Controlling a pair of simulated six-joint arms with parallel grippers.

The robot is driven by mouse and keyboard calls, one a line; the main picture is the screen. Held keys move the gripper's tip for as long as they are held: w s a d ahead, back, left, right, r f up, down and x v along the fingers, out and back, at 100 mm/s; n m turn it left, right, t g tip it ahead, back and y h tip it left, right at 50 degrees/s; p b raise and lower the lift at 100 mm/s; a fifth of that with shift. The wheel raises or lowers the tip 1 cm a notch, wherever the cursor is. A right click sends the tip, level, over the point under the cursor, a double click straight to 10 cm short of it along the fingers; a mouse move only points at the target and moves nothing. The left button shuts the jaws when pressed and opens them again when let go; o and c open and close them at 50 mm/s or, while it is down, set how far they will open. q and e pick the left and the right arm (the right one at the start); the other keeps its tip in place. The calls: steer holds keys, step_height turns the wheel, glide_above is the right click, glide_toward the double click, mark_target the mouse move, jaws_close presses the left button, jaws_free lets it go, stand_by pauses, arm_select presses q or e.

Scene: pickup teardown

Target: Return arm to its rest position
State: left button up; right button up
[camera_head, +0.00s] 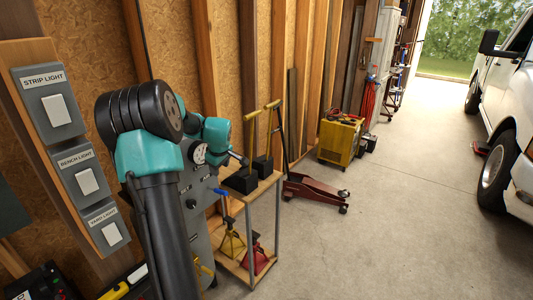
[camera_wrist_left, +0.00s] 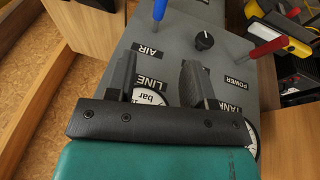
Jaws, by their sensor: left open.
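My left arm (camera_head: 165,225), black and teal, rises from the bottom of the head view and bends over beside a grey control panel (camera_head: 188,180). In the left wrist view my left gripper (camera_wrist_left: 158,78) shows two dark fingers spread apart with nothing between them. They are over the panel (camera_wrist_left: 178,45), near a round gauge (camera_wrist_left: 150,97) labelled LINE; a second gauge (camera_wrist_left: 248,130) is partly hidden. Whether the fingers touch the panel is unclear. My right gripper is not in view.
The panel carries a blue handle (camera_wrist_left: 159,10), a black knob (camera_wrist_left: 204,40) and a red handle (camera_wrist_left: 266,48). Wall switches (camera_head: 58,110) are at left. A small shelf stand (camera_head: 247,197) and red floor jack (camera_head: 313,192) stand beyond. Concrete floor (camera_head: 400,220) is clear toward the white truck (camera_head: 505,120).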

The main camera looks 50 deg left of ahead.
arm_select(q)
steer(key=w+d+f+m, duration=0.2)
steer(key=d+f+m, duration=0.1)
steer(key=d+f, duration=0.55)
steer(key=w+d+f+m+t, duration=0.15)
steer(key=d+f+m, duration=0.25)
steer(key=d+f, duration=0.45)
steer(key=w+d+f+m+g, duration=0.1)
steer(key=w+d+f+m, duration=0.15)
steer(key=d+f, duration=0.6)
steer(key=s+d+f+m+h, duration=0.2)
steer(key=d+f+m, duration=0.1)
steer(key=d, duration=0.6)
steer(key=s+d+f+m+h, duration=0.2)
steer(key=d+f+m+h, duration=0.1)
steer(key=d, duration=0.6)
steer(key=s+d+f+m+h, duration=0.2)
steer(key=d+f+m, duration=0.2)
steer(key=d, duration=0.5)
steer(key=shift+s+d+g+h, duration=0.2)
steer(key=shift+d+g+h, duration=0.1)
steer(key=shift+g, duration=0.15)
steer(key=shift+a+m, duration=0.1)
steer(key=shift+m, duration=0.15)
